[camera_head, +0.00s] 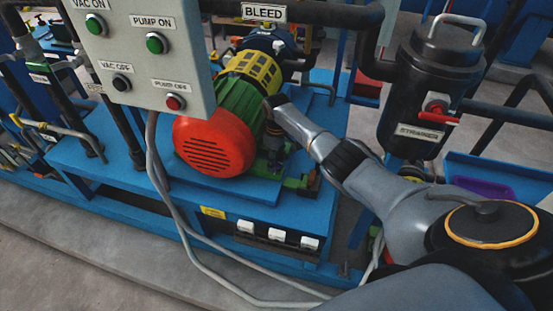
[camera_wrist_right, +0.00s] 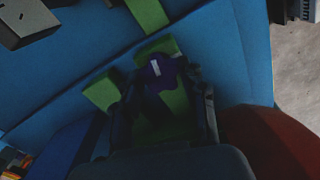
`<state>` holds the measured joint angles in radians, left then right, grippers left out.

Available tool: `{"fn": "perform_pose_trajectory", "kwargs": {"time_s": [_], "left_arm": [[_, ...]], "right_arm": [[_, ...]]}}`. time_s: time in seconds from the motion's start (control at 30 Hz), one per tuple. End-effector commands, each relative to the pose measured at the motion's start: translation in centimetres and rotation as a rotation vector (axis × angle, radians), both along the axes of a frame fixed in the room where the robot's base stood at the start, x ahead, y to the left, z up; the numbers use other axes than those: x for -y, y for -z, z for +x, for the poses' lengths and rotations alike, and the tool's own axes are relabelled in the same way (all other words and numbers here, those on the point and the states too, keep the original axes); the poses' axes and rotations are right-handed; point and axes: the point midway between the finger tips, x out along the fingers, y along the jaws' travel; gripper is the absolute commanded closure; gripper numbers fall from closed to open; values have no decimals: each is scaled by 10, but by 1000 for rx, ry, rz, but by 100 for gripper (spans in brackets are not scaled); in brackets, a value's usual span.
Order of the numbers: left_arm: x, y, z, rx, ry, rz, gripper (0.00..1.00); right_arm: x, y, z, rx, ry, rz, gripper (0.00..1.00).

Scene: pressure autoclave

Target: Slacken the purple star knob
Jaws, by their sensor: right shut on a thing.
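The purple star knob (camera_wrist_right: 157,73) shows in the right wrist view, dark purple with a pale mark on its face, in front of green blocks. My right gripper (camera_wrist_right: 165,92) has its dark fingers on either side of the knob and is shut on it. In the head view my right arm reaches in from the right, and the right gripper (camera_head: 272,130) is beside the green and red motor (camera_head: 213,143). The knob is hidden there behind the gripper and arm. My left gripper is not in view.
A grey control box (camera_head: 150,45) with buttons hangs at the upper left. A black strainer (camera_head: 425,95) with a red-handled valve stands at the right. A blue bench (camera_head: 120,165) carries the motor. Grey cables (camera_head: 175,205) hang in front of it.

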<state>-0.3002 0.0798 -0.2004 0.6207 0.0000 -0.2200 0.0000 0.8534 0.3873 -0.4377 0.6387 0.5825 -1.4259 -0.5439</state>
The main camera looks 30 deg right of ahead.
Motion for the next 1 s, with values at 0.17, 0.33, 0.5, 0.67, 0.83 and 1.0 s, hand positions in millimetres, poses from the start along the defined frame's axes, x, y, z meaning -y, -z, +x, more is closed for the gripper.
{"fn": "perform_pose_trajectory", "kwargs": {"time_s": [0.17,0.33,0.5,0.67,0.83,1.0], "left_arm": [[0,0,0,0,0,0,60],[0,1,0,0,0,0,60],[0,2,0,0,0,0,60],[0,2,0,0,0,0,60],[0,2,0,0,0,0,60],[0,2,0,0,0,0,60]], "right_arm": [[0,0,0,0,-162,1,90],[0,0,0,0,-302,0,90],[0,0,0,0,-413,0,90],[0,0,0,1,-485,1,90],[0,0,0,1,-528,1,90],[0,0,0,1,-545,1,90]]}}
